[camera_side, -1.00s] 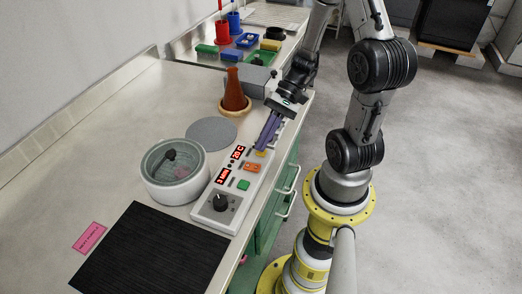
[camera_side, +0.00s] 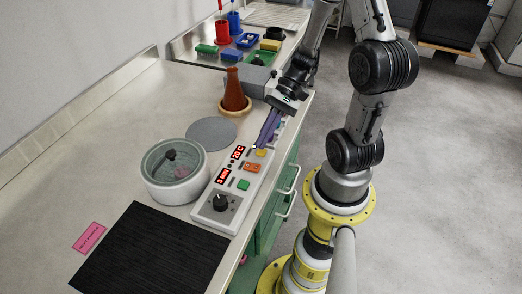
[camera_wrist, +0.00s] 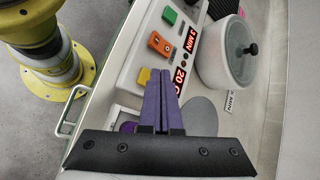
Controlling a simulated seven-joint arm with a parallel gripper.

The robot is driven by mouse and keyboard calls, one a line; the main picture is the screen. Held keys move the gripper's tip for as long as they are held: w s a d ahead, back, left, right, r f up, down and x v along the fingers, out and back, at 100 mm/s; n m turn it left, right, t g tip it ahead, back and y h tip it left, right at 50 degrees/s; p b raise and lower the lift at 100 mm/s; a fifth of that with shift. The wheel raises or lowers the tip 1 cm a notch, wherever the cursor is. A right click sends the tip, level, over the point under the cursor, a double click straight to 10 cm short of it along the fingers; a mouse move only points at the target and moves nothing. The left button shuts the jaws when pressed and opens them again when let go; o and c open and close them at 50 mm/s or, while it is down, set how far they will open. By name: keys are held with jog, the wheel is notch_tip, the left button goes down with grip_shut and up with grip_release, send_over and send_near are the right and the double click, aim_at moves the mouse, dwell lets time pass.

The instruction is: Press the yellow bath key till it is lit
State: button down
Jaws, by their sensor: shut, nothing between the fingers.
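The yellow bath key (camera_side: 261,153) is on the far part of the white control panel (camera_side: 212,213). In the wrist view the yellow key (camera_wrist: 143,77) shows just left of my fingertips. My gripper (camera_side: 257,147) is shut and empty, with its purple fingers pointing down at the panel. In the wrist view the shut fingertips (camera_wrist: 161,72) lie between the yellow key and the red "20" display (camera_wrist: 181,78). I cannot tell whether the fingertips touch the panel. I cannot tell whether the key is lit.
The panel also has an orange key (camera_side: 251,167), a green key (camera_side: 243,185) and a black knob (camera_side: 220,202). A white round bath (camera_side: 160,190) stands left of it. A black mat (camera_side: 150,255) lies in front.

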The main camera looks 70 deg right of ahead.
aim_at(255, 159)
notch_tip(255, 159, up, 6)
dwell(0.8)
jog(key=shift+a, duration=0.1)
jog(key=shift+w+a, duration=0.1)
jog(key=shift+a, duration=0.25)
jog(key=s+a+r+n+g+h, duration=0.2)
jog(key=s+a+r+n+h, duration=0.15)
jog(key=a+r+n, duration=0.45)
jog(key=shift+s+d+r+n+t+h, duration=0.3)
jog(key=shift+d+r+n+t+h, duration=0.2)
jog(key=shift+n+t+h, duration=0.35)
jog(key=shift+s+d+r+n+t+h, duration=0.3)
jog(key=shift+d+r+n+t+h, duration=0.2)
jog(key=shift+n+t+h, duration=0.35)
jog(key=shift+s+d+r+n+t+h, duration=0.35)
jog(key=shift+d+n+t+h, duration=0.3)
jog(key=shift+h, duration=0.3)
